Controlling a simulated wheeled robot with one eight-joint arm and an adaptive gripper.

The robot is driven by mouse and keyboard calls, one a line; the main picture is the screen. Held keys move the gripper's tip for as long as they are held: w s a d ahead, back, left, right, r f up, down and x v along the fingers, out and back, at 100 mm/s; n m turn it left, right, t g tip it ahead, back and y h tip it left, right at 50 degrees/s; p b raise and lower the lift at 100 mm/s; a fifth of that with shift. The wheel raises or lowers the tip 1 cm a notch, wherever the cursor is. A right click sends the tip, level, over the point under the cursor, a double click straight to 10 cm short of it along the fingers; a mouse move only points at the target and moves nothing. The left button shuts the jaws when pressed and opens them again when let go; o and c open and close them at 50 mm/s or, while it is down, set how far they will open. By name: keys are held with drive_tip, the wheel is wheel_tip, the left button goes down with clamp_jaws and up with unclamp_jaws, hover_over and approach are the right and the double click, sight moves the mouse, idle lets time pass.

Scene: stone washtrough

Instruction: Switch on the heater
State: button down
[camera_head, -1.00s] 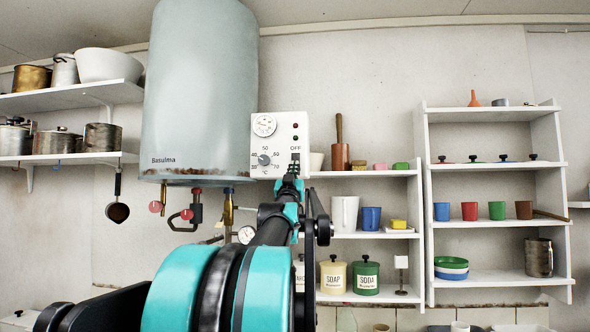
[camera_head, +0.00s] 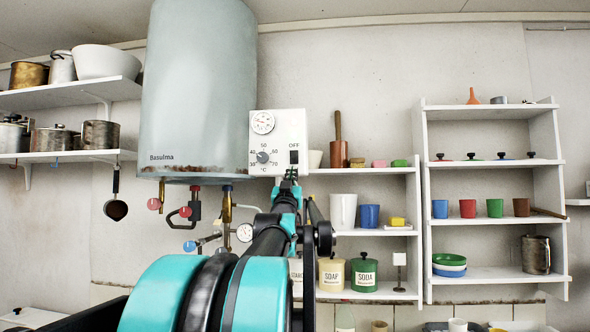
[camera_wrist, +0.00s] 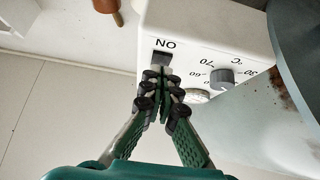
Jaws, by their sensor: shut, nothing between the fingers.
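The heater is a pale grey tank (camera_head: 200,90) on the wall. Its white control box (camera_head: 262,140) carries a gauge, a temperature dial (camera_head: 263,157), two small lamps (camera_head: 295,132) and a dark switch (camera_head: 294,157) marked OFF above. I cannot tell whether the lamps are lit. My gripper (camera_head: 291,175) is shut and empty, at the box's lower edge just below the switch. In the wrist view the fingertips (camera_wrist: 161,76) overlap the dark switch (camera_wrist: 161,57) by the ON label, which appears upside down. Contact and the switch's tilt cannot be told.
Pipes with red and blue valve handles (camera_head: 188,212) hang under the tank. Shelves with cups and tins (camera_head: 364,273) stand right of the box. Pots (camera_head: 100,134) fill shelves at the left.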

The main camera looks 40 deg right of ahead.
drive_tip(key=v, duration=0.8)
drive_tip(key=shift+d+r, duration=0.1)
drive_tip(key=w+a+f+n+g+y, duration=0.1)
drive_tip(key=w+a+f+n+y, duration=0.25)
drive_tip(key=f, duration=0.85)
drive_tip(key=w+a+f+g+y, duration=0.1)
drive_tip(key=w+a+f+y, duration=0.2)
drive_tip(key=a+f+y, duration=0.55)
drive_tip(key=w+a+f+n+g+y, duration=0.15)
drive_tip(key=w+a+f, duration=0.25)
drive_tip(key=f, duration=1)
drive_tip(key=s+a+f+n+g+y, duration=0.1)
drive_tip(key=s+a+f+g, duration=0.2)
drive_tip(key=s+a+f, duration=0.3)
drive_tip(key=s+a+f+n+g+y, duration=0.1)
drive_tip(key=s+a+f+g, duration=0.3)
drive_tip(key=f, duration=1)
drive_tip(key=s+a+f+n+g+y, duration=0.2)
drive_tip(key=s+a+f+g, duration=0.1)
drive_tip(key=s+a+f, duration=0.5)
drive_tip(key=s+f, duration=0.3)
drive_tip(key=s, duration=0.1)
drive_tip(key=shift+a+y, duration=0.2)
drive_tip(key=shift+y, duration=0.15)
drive_tip(key=shift+s+g, duration=0.1)
drive_tip(key=shift+g, duration=0.15)
